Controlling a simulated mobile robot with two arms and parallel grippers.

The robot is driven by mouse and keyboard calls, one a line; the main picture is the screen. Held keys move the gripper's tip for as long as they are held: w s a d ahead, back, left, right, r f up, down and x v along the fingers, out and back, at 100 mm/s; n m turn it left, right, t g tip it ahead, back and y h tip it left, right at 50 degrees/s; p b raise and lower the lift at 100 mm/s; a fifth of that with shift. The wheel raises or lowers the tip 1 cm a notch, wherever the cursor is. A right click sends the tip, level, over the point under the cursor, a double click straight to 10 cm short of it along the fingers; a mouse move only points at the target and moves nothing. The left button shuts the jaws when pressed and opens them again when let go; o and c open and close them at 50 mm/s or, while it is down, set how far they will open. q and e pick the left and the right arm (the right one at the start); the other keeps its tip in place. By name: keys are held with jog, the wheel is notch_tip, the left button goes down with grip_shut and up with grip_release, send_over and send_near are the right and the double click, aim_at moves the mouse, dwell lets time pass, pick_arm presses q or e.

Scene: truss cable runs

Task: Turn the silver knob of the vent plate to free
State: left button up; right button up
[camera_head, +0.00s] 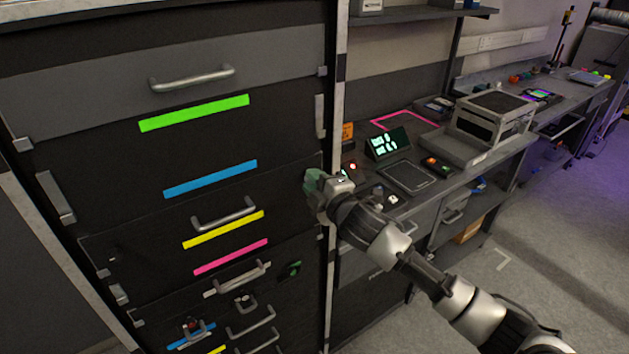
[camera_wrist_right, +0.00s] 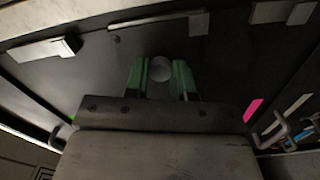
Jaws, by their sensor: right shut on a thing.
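In the right wrist view, a round silver knob (camera_wrist_right: 160,69) shows between the green fingers of my right gripper (camera_wrist_right: 161,80). The fingers are shut on it from both sides, against a dark panel (camera_wrist_right: 100,75). In the head view my right gripper (camera_head: 312,181) is at the right edge of the dark cabinet front; its fingers and wrist hide the knob there. The knob's marking and its turned position cannot be read. My left gripper is in neither view.
The cabinet front carries bar handles (camera_head: 192,78) and coloured strips (camera_head: 195,113). Lower down are a small silver knob (camera_head: 243,302) and a red one (camera_head: 191,326). A bench with a lit display (camera_head: 388,143) and a metal box (camera_head: 493,117) stands to the right. Floor (camera_head: 560,230) is clear at right.

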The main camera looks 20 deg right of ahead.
dwell(0.4)
jog(key=o, duration=0.9)
jog(key=b+v, duration=0.3)
jog(key=v, duration=0.7)
jog(key=shift+s, duration=0.35)
